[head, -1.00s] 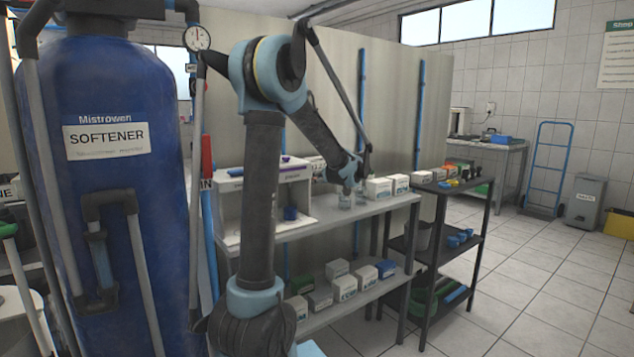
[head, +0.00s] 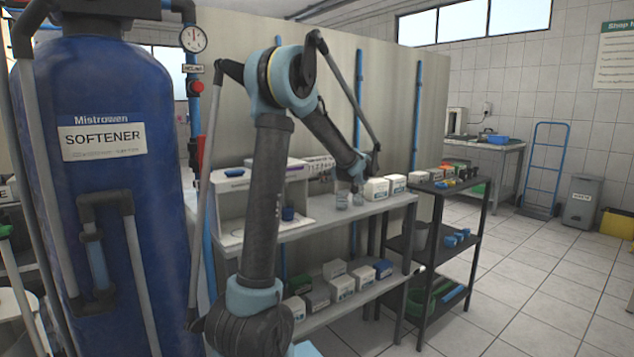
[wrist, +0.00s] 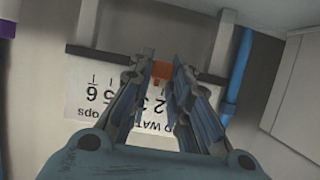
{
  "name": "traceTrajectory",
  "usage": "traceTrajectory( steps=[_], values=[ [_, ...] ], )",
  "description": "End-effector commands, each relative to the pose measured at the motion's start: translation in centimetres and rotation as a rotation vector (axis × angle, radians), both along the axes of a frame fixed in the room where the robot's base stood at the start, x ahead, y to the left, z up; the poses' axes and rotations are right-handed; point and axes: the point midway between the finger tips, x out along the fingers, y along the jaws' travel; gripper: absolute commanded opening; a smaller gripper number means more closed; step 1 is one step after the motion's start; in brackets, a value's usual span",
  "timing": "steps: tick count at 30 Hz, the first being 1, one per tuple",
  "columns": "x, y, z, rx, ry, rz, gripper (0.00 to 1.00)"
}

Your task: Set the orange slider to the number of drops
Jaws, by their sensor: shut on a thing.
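The orange slider (wrist: 161,71) shows in the wrist view between the fingertips of my gripper (wrist: 161,62), which is shut on it. The slider sits on a dark horizontal rail (wrist: 103,54). A white number card (wrist: 85,97) lies below the rail in that view, upside down. Its 6, 5, 3 and 2 are readable in part, and the fingers hide the middle. In the head view my gripper (head: 357,184) is at the back of the grey shelf, beside the white scale panel (head: 318,167). The slider cannot be made out there.
A blue pipe (wrist: 238,72) and a pale cabinet (wrist: 296,90) are right in the wrist view.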

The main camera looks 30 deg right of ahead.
Motion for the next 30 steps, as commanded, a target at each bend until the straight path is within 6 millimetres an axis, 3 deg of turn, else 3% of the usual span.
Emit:
traceTrajectory(
  steps=[4,13,14,16,30],
  values=[
    [-0.02,-1.09,-0.02,0.000,0.000,-0.001,0.00],
    [-0.01,-1.14,-0.02,0.000,0.001,-0.001,0.00],
    [-0.01,-1.14,-0.03,0.000,0.001,-0.001,0.22],
    [0.00,-1.13,-0.03,0.000,0.001,-0.001,0.38],
    [-0.67,-1.18,0.31,0.000,0.000,-0.002,0.38]
  ],
)
